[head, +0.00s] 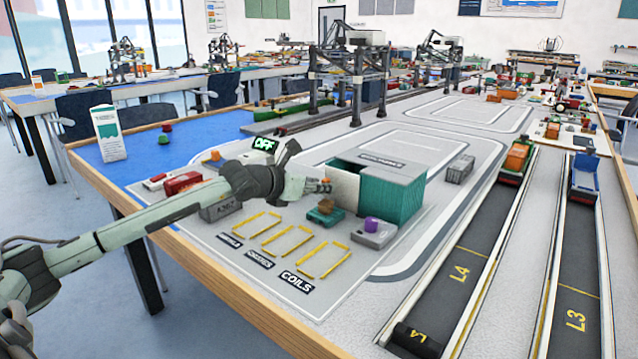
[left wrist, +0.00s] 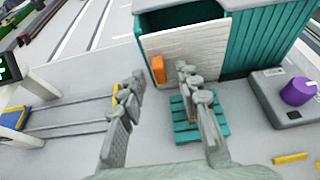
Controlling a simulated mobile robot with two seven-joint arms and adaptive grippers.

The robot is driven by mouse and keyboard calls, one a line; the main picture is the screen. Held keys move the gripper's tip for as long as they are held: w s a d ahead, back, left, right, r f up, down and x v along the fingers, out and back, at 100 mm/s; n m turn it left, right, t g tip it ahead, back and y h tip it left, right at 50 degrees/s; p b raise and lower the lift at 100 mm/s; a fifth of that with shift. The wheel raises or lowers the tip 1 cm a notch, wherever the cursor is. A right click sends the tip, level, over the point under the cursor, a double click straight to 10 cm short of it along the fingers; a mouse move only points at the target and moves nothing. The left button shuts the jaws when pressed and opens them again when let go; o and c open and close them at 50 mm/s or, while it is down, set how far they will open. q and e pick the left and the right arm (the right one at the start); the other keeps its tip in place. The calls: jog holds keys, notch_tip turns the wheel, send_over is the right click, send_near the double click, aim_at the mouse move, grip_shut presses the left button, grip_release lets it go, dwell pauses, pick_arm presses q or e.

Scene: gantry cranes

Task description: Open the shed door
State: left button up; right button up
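The teal shed (head: 405,198) stands on the grey board, with a white door panel (head: 346,187) on the side facing my left arm. In the left wrist view the white door (left wrist: 200,48) carries an orange handle (left wrist: 158,69) near its left edge. My left gripper (head: 318,186) is at the door; in the left wrist view its fingers (left wrist: 158,88) are apart, with the handle showing between and just beyond the tips. Contact with the handle cannot be told. A dark interior shows above the door. My right gripper is not in view.
A teal pallet (head: 325,217) lies in front of the door, below my gripper. A grey block with a purple cylinder (head: 372,225) stands beside the shed. Yellow-marked bays (head: 285,241) lie in front.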

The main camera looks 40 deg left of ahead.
pick_arm(q)
jog(key=shift+w, duration=0.2)
grip_shut()
dwell(0.4)
